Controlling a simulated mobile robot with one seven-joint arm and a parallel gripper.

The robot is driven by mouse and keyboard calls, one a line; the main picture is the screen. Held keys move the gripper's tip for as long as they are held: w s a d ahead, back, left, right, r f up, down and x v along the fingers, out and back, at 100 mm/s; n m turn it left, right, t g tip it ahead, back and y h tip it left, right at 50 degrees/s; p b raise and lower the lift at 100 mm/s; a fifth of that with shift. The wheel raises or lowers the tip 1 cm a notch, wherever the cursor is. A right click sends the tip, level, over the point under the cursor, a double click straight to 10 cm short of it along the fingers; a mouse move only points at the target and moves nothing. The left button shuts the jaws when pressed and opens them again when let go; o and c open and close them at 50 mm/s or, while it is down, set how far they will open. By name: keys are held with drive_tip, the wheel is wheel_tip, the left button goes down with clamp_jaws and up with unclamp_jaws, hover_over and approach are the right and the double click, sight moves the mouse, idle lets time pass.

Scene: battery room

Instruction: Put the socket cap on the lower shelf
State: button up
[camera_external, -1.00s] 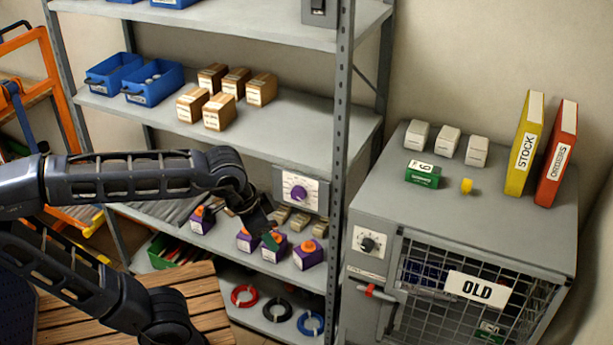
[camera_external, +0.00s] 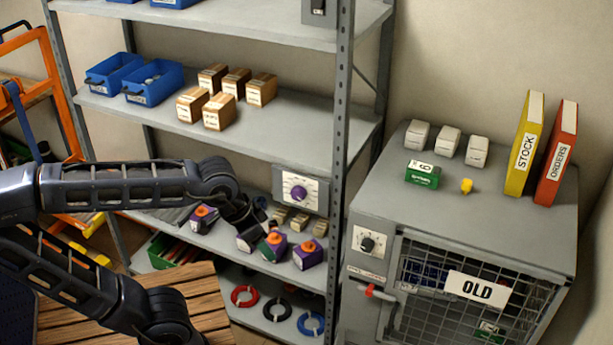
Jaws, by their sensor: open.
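A small dark green piece (camera_external: 266,249) lies against a purple block with an orange top on the lower shelf (camera_external: 225,242). It may be the socket cap, but it is too small to be sure. I cannot tell whether it rests on the block or on the shelf board. My gripper (camera_external: 254,216) is open, just above and left of the green piece and apart from it. The fingertips are dark and partly hidden. A small yellow knob-shaped piece (camera_external: 466,186) stands on top of the grey cabinet.
More purple blocks (camera_external: 307,255) with orange tops stand close by on the same shelf. A grey panel with a purple dial (camera_external: 299,192) hangs just right of my gripper. The shelf upright (camera_external: 339,180) is further right. Cable rings (camera_external: 276,309) lie on the board below.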

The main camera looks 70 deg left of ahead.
drive_tip(key=w+r+n+h, duration=0.1)
drive_tip(key=w+r+n, duration=0.2)
drive_tip(key=w, duration=0.4)
drive_tip(key=w+r+n+h, duration=0.1)
drive_tip(key=w+r+n, duration=0.2)
drive_tip(key=w, duration=0.3)
drive_tip(key=n+t+h, duration=0.2)
drive_tip(key=n+h, duration=0.2)
drive_tip(key=n, duration=1.5)
hover_over(465, 181)
drive_tip(key=s+a, duration=0.4)
drive_tip(key=a, duration=0.1)
wheel_tip(465, 181, down, 5)
drive_tip(key=x, duration=1.1)
drive_tip(key=shift+s+d, duration=0.2)
drive_tip(key=shift+s, duration=0.15)
drive_tip(key=shift+c, duration=0.4)
drive_tip(key=c, duration=1)
drive_tip(key=shift+c, duration=0.2)
